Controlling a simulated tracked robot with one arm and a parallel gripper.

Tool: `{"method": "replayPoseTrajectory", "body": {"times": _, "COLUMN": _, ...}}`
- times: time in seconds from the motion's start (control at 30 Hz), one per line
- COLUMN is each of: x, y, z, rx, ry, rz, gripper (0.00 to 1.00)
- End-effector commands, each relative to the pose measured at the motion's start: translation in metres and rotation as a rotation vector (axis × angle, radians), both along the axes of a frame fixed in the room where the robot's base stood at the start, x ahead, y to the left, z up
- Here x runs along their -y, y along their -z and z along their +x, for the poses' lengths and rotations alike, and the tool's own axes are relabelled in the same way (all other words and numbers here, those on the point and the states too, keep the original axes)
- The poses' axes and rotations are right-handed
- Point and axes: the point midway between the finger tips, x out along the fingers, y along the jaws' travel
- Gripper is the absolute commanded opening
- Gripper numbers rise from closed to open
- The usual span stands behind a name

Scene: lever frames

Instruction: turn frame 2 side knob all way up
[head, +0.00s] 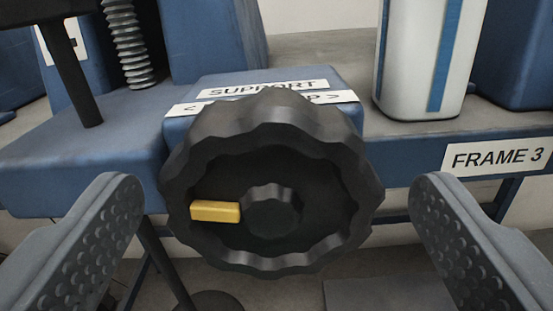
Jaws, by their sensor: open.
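A black scalloped knob (270,120) fills the middle of the head view, on the front of a blue block. A yellow marker (215,211) on its face points left from the round hub (272,212). A label reading SUPPORT (262,88) lies on top of the block; a second label below it, with arrow signs, is partly hidden by the knob. My gripper (278,222) is open, with one grey finger on each side of the knob. Neither finger appears to touch it. No frame 2 label shows.
A FRAME 3 label (497,155) is on the blue frame edge at the right. A white container with blue stripes (420,60) stands behind it. A metal spring (128,45) and a black rod (70,70) stand at upper left.

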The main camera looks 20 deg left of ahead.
Motion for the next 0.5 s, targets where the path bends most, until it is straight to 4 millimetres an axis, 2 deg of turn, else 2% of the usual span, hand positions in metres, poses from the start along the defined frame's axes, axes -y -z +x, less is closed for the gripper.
{"method": "replayPoseTrajectory", "body": {"times": 0.2, "x": -0.0035, "y": 0.001, "z": 0.0081, "rx": -0.003, "ry": 0.0, "rz": 0.001, "gripper": 0.85}}
{"method": "replayPoseTrajectory", "body": {"times": 0.5, "x": -0.0033, "y": 0.0012, "z": 0.009, "rx": -0.004, "ry": 0.0, "rz": 0.002, "gripper": 0.85}}
